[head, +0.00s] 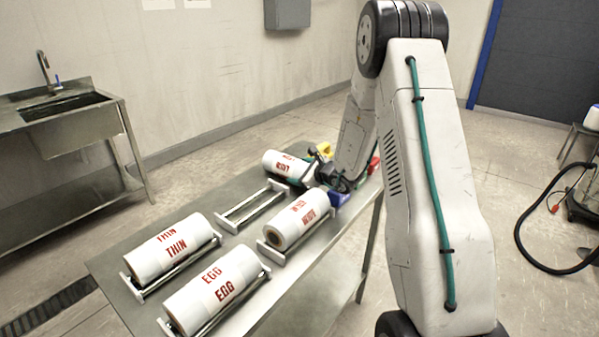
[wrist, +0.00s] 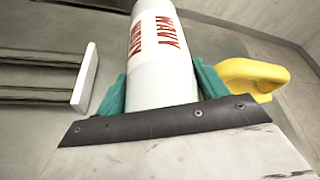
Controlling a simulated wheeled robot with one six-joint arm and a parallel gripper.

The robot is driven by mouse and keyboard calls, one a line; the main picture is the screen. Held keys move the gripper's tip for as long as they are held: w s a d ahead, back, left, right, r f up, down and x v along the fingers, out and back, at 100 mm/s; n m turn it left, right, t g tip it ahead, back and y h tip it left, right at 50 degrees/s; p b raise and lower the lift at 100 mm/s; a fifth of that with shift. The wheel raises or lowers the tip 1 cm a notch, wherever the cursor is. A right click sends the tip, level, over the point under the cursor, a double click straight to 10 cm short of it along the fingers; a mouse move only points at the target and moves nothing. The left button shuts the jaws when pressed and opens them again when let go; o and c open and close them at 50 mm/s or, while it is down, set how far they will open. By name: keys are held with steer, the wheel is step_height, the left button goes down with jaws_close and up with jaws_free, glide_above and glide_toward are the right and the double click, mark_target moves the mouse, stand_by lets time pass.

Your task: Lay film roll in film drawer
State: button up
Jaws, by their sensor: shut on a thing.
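My gripper (head: 306,172) is shut on a white film roll (head: 279,163) with red lettering, at the far end of the steel table. In the wrist view the roll (wrist: 162,60) reads WAVY and sits between the teal fingers of my gripper (wrist: 160,88). I cannot tell if the roll touches the table. An empty metal cradle (head: 251,207) lies just in front of it; its white end plate also shows in the wrist view (wrist: 85,78). I cannot make out a film drawer in either view.
Rolls marked THIN (head: 172,246) and EGG (head: 215,297), and a third lettered roll (head: 297,218), lie in other cradles on the table (head: 110,262). A yellow object (wrist: 252,76) is close right of my gripper. A blue object (head: 338,199) is near the table's right edge.

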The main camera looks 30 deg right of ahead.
steer(key=o, duration=1.4)
